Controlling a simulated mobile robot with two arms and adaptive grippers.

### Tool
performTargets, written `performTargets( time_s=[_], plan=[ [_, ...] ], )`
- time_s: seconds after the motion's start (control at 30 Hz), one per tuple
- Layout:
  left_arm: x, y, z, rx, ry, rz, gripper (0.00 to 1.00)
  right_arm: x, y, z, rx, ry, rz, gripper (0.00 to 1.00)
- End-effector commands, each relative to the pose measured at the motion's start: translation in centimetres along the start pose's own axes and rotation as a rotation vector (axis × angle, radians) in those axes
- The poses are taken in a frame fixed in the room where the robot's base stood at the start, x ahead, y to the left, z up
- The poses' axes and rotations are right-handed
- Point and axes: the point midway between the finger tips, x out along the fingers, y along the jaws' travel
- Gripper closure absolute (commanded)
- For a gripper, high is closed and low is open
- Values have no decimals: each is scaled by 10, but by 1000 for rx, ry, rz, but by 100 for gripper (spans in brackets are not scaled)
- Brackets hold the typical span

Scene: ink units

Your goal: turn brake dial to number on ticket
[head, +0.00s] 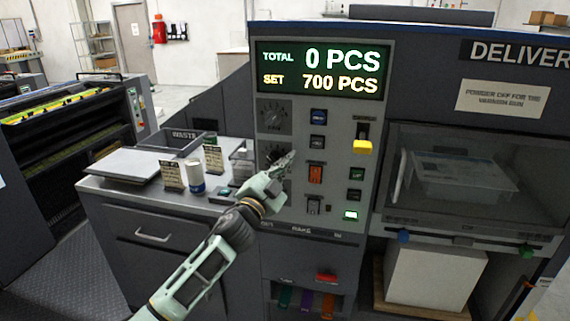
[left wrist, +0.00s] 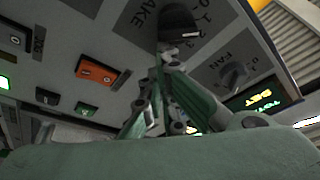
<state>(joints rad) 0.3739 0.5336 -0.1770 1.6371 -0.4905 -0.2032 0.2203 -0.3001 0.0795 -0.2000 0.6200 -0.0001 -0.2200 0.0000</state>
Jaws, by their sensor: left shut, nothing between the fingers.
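The brake dial (left wrist: 178,20) is a dark round knob with a white pointer mark, at the top of the left wrist view. Lettering ending in "AKE" stands beside it. My left gripper (left wrist: 165,62) is shut and empty, its fingertips close to the knob; I cannot tell whether they touch. In the head view my left gripper (head: 288,158) is in front of the lower dial and largely hides it. The fan dial (head: 273,117) sits above; it also shows in the left wrist view (left wrist: 235,76). Small standing cards (head: 172,176) are on the side counter; their print is unreadable.
The display (head: 322,70) reads total 0 and set 700 pcs. An orange switch (head: 315,174), a yellow lever (head: 362,147) and several buttons lie right of the gripper. The counter (head: 115,188) holds a white-and-blue cup (head: 196,178) and a waste box (head: 186,143).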

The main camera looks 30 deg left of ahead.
Motion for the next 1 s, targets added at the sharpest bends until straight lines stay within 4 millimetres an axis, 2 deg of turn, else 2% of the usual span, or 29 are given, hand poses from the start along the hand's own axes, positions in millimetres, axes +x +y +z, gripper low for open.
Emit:
performTargets(
  time_s=[1.0],
  plan=[
    [-1,5,3,157,-1,55,100,-16,1,-2,0,0,1,100]
  ],
)
